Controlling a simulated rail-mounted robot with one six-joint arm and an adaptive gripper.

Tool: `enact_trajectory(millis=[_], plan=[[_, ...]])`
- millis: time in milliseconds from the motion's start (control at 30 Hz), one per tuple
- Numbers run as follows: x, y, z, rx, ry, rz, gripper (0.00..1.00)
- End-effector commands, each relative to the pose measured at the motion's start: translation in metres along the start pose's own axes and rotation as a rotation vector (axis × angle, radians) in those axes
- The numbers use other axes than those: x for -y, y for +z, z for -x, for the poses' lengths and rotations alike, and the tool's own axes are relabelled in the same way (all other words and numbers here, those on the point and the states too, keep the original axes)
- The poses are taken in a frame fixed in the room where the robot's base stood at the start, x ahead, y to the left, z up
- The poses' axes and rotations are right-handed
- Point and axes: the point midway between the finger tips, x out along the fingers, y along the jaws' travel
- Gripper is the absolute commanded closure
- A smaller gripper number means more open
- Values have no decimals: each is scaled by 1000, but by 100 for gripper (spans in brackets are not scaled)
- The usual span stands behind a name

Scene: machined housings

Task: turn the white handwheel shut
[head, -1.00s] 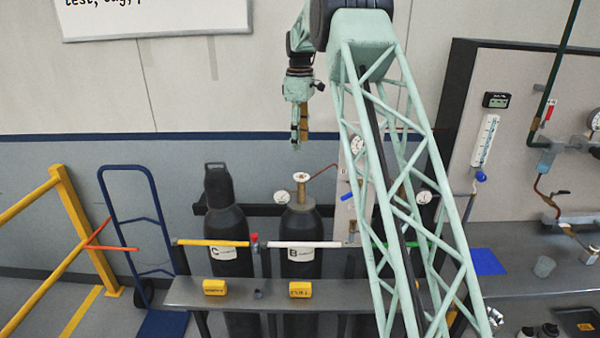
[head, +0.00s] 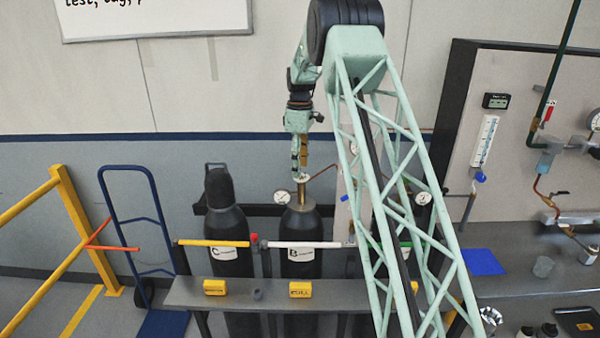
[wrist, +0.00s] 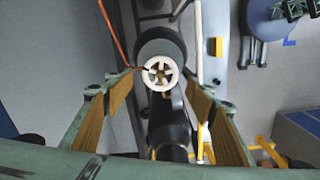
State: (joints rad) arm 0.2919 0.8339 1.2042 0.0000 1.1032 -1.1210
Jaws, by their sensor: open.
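The white handwheel (head: 302,177) sits on top of the brass valve of the dark cylinder labelled B (head: 300,223). In the wrist view the spoked handwheel (wrist: 160,73) lies between and beyond my finger pads, nearer the top of the picture. My gripper (head: 300,170) points down just above the handwheel in the head view. In the wrist view my gripper (wrist: 164,105) is open, with a brown pad on each side and nothing held. I cannot tell whether a finger touches the wheel.
A capped cylinder labelled C (head: 228,220) stands to the left. A pressure gauge (head: 282,197) is beside the valve, and a thin pipe leaves it to the right. A grey bench with yellow blocks (head: 300,289) stands in front.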

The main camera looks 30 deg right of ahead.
Motion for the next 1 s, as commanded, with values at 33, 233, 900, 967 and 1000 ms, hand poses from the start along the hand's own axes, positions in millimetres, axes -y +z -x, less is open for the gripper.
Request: enact_trajectory(millis=[33,233,900,967,1000], plan=[[0,0,-6,1,-1,0,50],[0,0,-21,1,-1,0,50],[0,0,-27,0,0,0,69],[0,0,-27,0,0,0,74],[0,0,-27,0,0,0,74]])
